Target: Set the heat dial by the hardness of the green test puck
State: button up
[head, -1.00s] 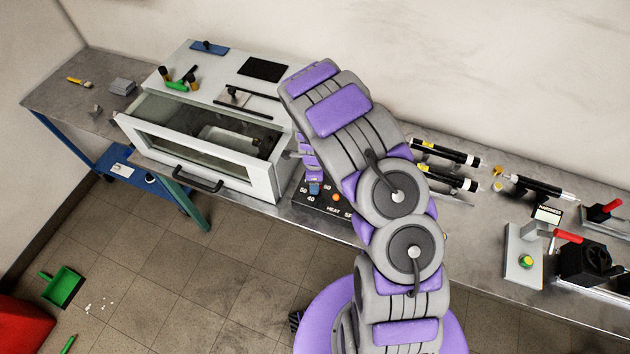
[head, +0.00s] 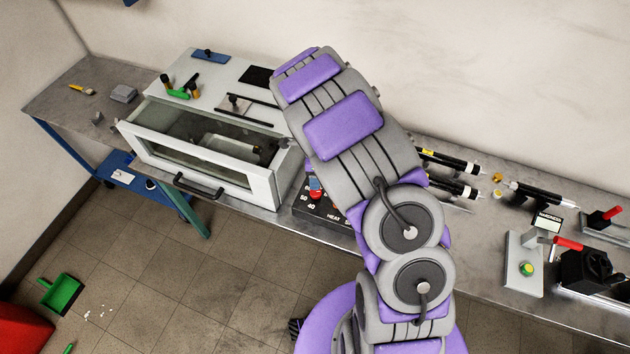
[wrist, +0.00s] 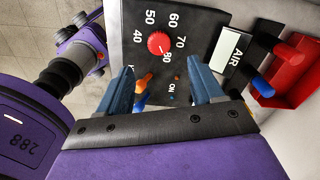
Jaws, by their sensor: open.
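The heat dial (wrist: 160,43) is a red knob on a dark control box (wrist: 190,20), ringed by numbers from 40 to 80. Its pale mark seems to point toward 80. It also shows in the head view (head: 316,195), partly covered. My gripper (wrist: 161,88) is open and empty in the wrist view, its blue fingers spread below the dial and apart from it. In the head view my arm hides most of it. The green test puck (head: 527,269) sits on a pale tester stand (head: 522,285) at the right, near a small HARDNESS display (head: 547,222) whose reading is too small to tell.
An orange switch (wrist: 145,78) lies between my fingers. A glass-fronted oven (head: 205,150) stands left of the box. Black tools (head: 450,160) lie behind my arm.

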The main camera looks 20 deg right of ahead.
notch_tip(320, 180, up, 8)
dwell(0.7)
jog(key=s+d+r+n+b, duration=0.1)
jog(key=s+r+n+b, duration=0.3)
jog(key=s+r+n, duration=0.75)
jog(key=s+a+n+g+b, duration=0.1)
jog(key=s+n+b, duration=0.3)
jog(key=s+n, duration=0.6)
jog(key=s, duration=1.3)
jog(key=shift+s+a+f+g, duration=0.15)
jog(key=shift+s+f+g, duration=0.15)
jog(key=shift+f+g, duration=0.1)
